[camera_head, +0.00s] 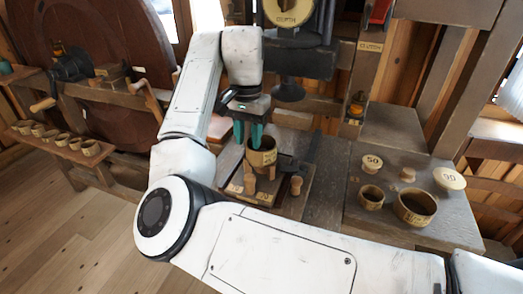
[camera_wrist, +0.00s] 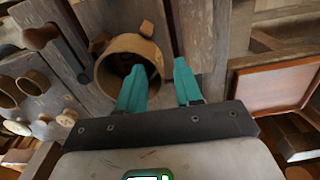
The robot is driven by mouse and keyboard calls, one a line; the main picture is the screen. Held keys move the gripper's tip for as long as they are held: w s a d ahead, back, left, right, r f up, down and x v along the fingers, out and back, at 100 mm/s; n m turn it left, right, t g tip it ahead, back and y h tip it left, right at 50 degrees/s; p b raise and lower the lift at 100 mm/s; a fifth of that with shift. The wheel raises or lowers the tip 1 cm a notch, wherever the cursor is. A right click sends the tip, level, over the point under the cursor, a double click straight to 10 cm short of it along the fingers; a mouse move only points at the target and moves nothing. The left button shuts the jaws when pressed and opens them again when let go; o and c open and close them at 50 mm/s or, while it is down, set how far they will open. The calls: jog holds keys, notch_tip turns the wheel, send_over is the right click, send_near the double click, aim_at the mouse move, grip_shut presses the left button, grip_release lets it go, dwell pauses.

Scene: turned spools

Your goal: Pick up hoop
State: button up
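The likely hoop is a tan wooden ring (camera_head: 263,158) with dark marks on its side, on the bench below my gripper (camera_head: 248,142). In the wrist view the hoop (camera_wrist: 113,50) shows its round opening and dark inside. There my gripper (camera_wrist: 160,66) has its two teal fingers spread apart. The left finger overlaps the hoop's opening, and the right finger is outside its right side. Part of the hoop's near wall appears between them. I cannot tell whether either finger touches it. Part of the hoop's opening is hidden by the left finger.
Small wooden pegs (camera_head: 297,186) stand close around the hoop. On the right bench are a large cup (camera_head: 415,207), a smaller cup (camera_head: 371,197) and round tags (camera_head: 449,178). Several cups (camera_head: 91,148) line a left shelf. An orange-brown tray (camera_wrist: 274,88) lies right in the wrist view.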

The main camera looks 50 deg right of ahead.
jog(key=shift+f, duration=1)
grip_shut()
